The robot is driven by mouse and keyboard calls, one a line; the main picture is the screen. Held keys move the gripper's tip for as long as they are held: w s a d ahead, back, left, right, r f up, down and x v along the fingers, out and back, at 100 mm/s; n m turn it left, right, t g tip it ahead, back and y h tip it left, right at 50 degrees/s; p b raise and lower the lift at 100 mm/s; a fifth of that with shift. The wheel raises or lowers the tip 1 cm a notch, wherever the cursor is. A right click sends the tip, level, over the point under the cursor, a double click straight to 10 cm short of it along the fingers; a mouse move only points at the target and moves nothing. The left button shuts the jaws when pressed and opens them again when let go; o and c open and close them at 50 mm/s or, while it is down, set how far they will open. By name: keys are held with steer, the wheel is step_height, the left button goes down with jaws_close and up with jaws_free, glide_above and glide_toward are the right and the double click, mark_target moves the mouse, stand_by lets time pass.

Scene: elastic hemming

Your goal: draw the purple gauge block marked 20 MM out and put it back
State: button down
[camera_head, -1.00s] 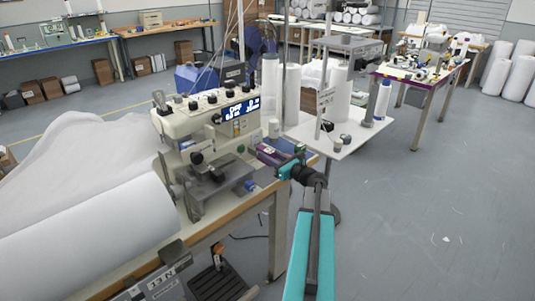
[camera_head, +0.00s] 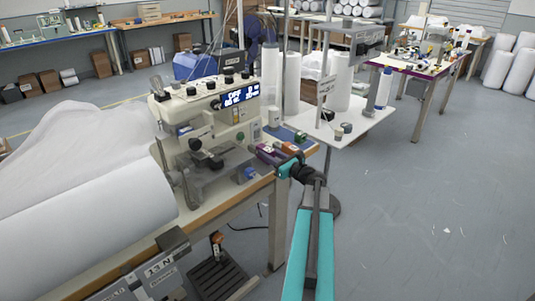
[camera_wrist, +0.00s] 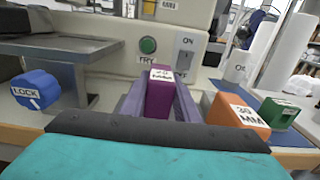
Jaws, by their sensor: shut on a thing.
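The purple gauge block (camera_wrist: 160,98) stands upright in the wrist view, its white top label partly readable as 20 MM. My gripper (camera_wrist: 159,112) is shut on it, one finger along each side. The block's lower end is hidden by the gripper, so I cannot tell whether it touches the surface below. In the head view, my gripper (camera_head: 272,158) is at the right end of the sewing machine's table, and the block is too small to make out clearly there.
An orange block marked 30 MM (camera_wrist: 238,114) and a green block (camera_wrist: 279,113) stand close to the right. A blue LOCK knob (camera_wrist: 36,89) is at left. The machine body (camera_wrist: 215,82), with a green TRY button (camera_wrist: 148,45) and ON switch (camera_wrist: 186,52), rises behind.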

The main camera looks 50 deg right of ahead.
steer(key=shift+f+b, duration=0.45)
steer(key=shift+f, duration=0.25)
stand_by(0.9)
steer(key=c, duration=1.3)
jaws_free()
steer(key=shift+s, duration=0.15)
steer(key=s, duration=0.9)
steer(key=s+b, duration=0.1)
steer(key=s, duration=0.3)
steer(key=shift+s+a, duration=0.25)
steer(key=shift+a, duration=0.15)
